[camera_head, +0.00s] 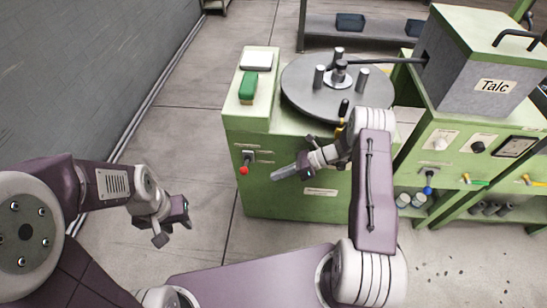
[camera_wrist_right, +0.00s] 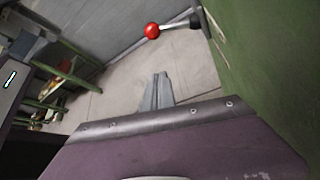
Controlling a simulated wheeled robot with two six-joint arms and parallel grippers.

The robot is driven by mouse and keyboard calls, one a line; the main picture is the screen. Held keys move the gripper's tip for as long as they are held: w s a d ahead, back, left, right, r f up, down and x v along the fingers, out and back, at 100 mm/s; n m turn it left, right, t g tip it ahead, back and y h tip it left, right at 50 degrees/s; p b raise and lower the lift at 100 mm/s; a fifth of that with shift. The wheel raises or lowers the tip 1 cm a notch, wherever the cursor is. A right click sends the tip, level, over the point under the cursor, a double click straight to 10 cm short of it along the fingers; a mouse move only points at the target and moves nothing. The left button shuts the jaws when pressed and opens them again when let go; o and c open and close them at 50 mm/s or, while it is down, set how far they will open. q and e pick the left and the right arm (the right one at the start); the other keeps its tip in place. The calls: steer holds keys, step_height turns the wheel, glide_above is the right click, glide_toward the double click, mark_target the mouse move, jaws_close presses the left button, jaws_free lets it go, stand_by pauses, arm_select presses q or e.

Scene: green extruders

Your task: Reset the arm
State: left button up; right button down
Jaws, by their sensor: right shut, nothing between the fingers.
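The red knob also shows in the right wrist view (camera_wrist_right: 152,31), beyond the fingers. My left gripper (camera_head: 174,224) hangs over the floor at the left, with its fingers apart and empty.
The round grey plate (camera_head: 305,95) with metal cylinders tops the machine. A green block (camera_head: 248,86) and a white-topped box (camera_head: 257,61) sit left of it. The talc hopper (camera_head: 470,70) stands at the right. The floor (camera_head: 180,130) left of the machine is clear.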

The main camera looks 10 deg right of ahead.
steer(key=s+d+r+n+h, duration=0.2)
steer(key=s+r+n+h, duration=0.5)
steer(key=n, duration=0.4)
steer(key=s+d+r+n+h, duration=0.3)
steer(key=s+r+n+h, duration=0.15)
steer(key=s+n, duration=0.55)
step_height(320, 180, up, 16)
steer(key=n+p, duration=0.2)
steer(key=p, duration=1.3)
steer(key=shift+f+n+h, duration=0.2)
steer(key=shift+n+h, duration=0.15)
steer(key=shift+n, duration=0.05)
